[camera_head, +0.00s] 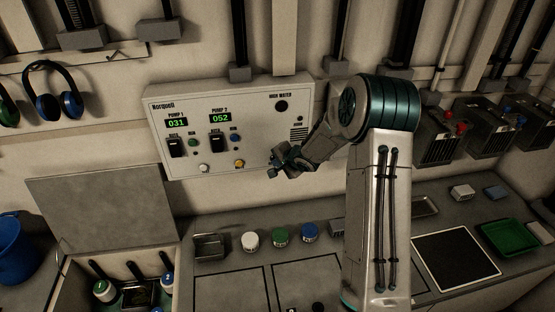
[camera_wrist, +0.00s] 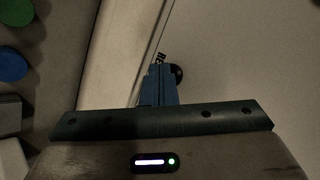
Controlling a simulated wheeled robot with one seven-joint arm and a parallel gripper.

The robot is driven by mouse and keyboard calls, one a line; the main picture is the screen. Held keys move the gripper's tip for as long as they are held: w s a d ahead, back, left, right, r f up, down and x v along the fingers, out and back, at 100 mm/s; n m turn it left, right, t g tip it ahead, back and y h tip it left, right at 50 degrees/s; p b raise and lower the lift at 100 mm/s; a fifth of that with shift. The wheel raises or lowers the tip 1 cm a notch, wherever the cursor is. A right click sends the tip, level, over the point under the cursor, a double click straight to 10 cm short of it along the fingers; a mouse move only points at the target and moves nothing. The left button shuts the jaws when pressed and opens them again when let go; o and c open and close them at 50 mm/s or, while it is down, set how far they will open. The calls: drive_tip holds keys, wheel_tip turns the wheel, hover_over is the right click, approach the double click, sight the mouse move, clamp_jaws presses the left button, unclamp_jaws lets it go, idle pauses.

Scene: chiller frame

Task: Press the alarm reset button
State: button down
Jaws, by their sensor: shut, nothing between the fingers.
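A pale wall panel (camera_head: 190,125) carries pump displays, switches and buttons. My gripper (camera_head: 273,171) is at the panel's lower right part and hides what lies behind it. In the wrist view its blue fingers (camera_wrist: 160,70) are together and empty. A dark round button (camera_wrist: 179,75) shows just right of the fingertips, partly covered by them. Dark lettering (camera_wrist: 159,58) beside the fingertips is mostly hidden, so I cannot read it whole. I cannot tell whether the fingers touch the button.
The panel also has a yellow button (camera_head: 239,163), a white button (camera_head: 204,169), and a dark round lamp (camera_head: 281,106) under "HIGH WATER". Below, white (camera_head: 250,240), green (camera_head: 280,237) and blue (camera_head: 309,233) capped jars stand on the counter.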

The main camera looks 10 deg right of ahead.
idle(0.4)
drive_tip(key=shift+s, duration=0.85)
drive_tip(key=s+b, duration=0.1)
drive_tip(key=s, duration=0.4)
idle(0.6)
